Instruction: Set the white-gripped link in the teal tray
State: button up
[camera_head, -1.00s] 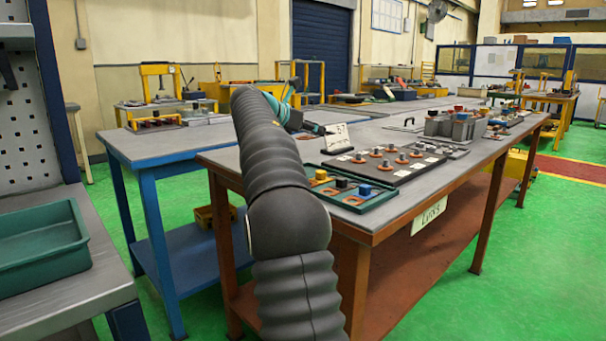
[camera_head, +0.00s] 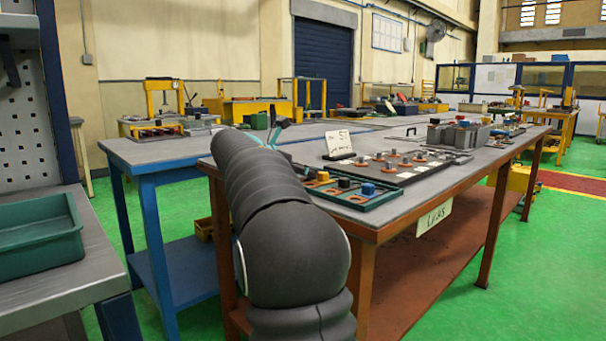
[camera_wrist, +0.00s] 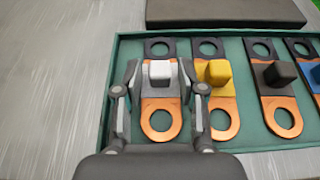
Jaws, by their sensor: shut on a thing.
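The white-gripped link (camera_wrist: 161,121) is a copper and dark bar with a ring at each end and a white block in the middle. In the wrist view it lies lengthwise at the left end of the teal tray (camera_wrist: 250,142), inside its left wall. My gripper (camera_wrist: 160,74) is shut on the white block, one finger on each side. I cannot tell whether the link touches the tray floor. A yellow-gripped link (camera_wrist: 218,75), a black-gripped link (camera_wrist: 277,76) and a blue-gripped link (camera_wrist: 309,50) lie to its right.
A dark board (camera_head: 425,169) with several parts lies behind the tray, and a white card (camera_head: 339,143) stands by it. Grey blocks (camera_head: 458,137) stand farther right. A green bin (camera_head: 40,238) sits on the left bench. The yellow link is close beside my right finger.

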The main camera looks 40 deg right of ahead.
jog(key=o, duration=1.2)
jog(key=shift+a+r, duration=0.2)
jog(key=p+v, duration=0.1)
jog(key=v, duration=1)
jog(key=shift+a, duration=0.3)
